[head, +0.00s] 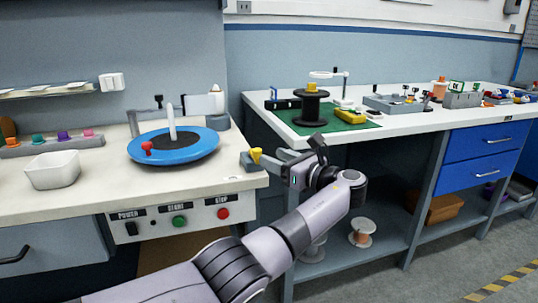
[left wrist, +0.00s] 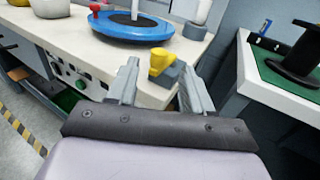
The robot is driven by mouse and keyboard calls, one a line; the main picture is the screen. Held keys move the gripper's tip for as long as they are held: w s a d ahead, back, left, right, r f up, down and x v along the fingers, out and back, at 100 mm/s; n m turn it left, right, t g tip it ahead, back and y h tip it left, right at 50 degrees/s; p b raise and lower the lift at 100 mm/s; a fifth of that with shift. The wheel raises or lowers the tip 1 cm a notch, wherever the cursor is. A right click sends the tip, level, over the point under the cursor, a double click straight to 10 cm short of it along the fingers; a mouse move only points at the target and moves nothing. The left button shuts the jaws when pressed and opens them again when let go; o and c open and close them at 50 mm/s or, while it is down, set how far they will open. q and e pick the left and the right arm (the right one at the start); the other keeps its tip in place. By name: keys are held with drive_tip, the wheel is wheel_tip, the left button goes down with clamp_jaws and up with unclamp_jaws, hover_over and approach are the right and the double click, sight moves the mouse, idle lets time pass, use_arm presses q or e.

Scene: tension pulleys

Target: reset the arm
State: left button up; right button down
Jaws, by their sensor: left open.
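My left arm (head: 290,228) comes in from the lower left and reaches up in front of the gap between the two benches. My left gripper (head: 284,160) is at the right front corner of the left bench, beside a grey block with a yellow piece (head: 256,155). In the left wrist view the two fingers (left wrist: 158,88) stand wide apart with the yellow piece (left wrist: 160,62) seen between and beyond them. Nothing shows held in the fingers. My right gripper is not in view.
The left bench holds a blue turntable (head: 174,146) with a white post, a white bin (head: 53,170) and a button panel (head: 180,219). The right bench holds a black spool (head: 311,106) on a green mat (head: 340,124). White spools (head: 362,232) stand on the shelf below.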

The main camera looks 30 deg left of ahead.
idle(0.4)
use_arm(q)
wheel_tip(320, 180, down, 14)
drive_tip(key=t+h, duration=0.2)
drive_tip(key=h, duration=0.2)
drive_tip(key=s+d+f+n+t+h, duration=0.1)
drive_tip(key=s+d+f+n+h, duration=0.3)
drive_tip(key=s+f, duration=0.5)
drive_tip(key=s+d+f+n+h, duration=0.25)
drive_tip(key=s+f+h, duration=0.35)
drive_tip(key=f, duration=0.8)
drive_tip(key=s+d+r+n+t+h, duration=0.25)
drive_tip(key=s+n+h, duration=0.35)
drive_tip(key=s+n, duration=0.95)
drive_tip(key=s+r+m+p, duration=0.3)
drive_tip(key=s+r+p, duration=0.1)
drive_tip(key=r+p, duration=0.9)
drive_tip(key=shift+s+a+r+p, duration=0.15)
drive_tip(key=shift+s+r+p, duration=0.05)
drive_tip(key=shift+p, duration=0.9)
